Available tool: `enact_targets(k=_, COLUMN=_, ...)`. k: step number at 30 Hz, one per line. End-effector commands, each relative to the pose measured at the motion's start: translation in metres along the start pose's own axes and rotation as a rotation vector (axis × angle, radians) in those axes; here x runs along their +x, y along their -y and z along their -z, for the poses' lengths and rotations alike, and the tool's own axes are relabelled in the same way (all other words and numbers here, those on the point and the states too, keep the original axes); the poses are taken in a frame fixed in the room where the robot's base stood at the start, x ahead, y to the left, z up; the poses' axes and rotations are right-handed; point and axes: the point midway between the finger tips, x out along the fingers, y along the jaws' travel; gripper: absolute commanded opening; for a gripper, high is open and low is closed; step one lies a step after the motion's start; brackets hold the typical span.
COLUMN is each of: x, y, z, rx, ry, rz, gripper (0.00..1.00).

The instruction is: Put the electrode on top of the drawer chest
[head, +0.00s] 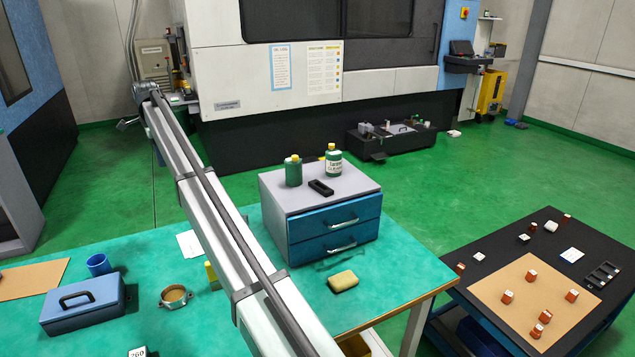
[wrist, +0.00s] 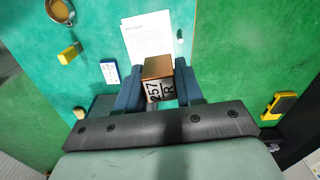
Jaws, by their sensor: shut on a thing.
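The electrode (wrist: 158,68), a copper-coloured block with a white label reading 257 R, is between the two blue fingers of my gripper (wrist: 158,85) in the wrist view. My gripper is shut on it, with the teal table and a white sheet below. I cannot make out the gripper or the held electrode in the head view. The drawer chest (head: 335,231) has a grey body and two blue drawers, both shut. It stands on the teal table in the head view.
The chest top has bare patches at its front left and right. A yellow sponge (head: 343,281) lies before the chest. A blue box (head: 84,303), blue cup (head: 98,264) and brass ring (head: 175,296) are at left. A dark cart (head: 500,245) at right carries several reddish blocks.

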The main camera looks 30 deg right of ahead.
Motion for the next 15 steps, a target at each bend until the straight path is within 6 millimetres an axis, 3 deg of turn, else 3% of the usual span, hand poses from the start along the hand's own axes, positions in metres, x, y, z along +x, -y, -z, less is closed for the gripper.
enact_targets(k=1, x=-0.017, y=0.002, z=0.0, rx=0.0, ry=0.0, rz=0.003, gripper=0.0)
enact_targets(k=9, x=-0.069, y=0.001, z=0.002, rx=0.001, ry=0.0, rz=0.001, gripper=0.0)
enact_targets(k=15, x=-0.064, y=-0.011, z=0.045, rx=0.011, ry=0.0, rz=0.0, gripper=0.0)
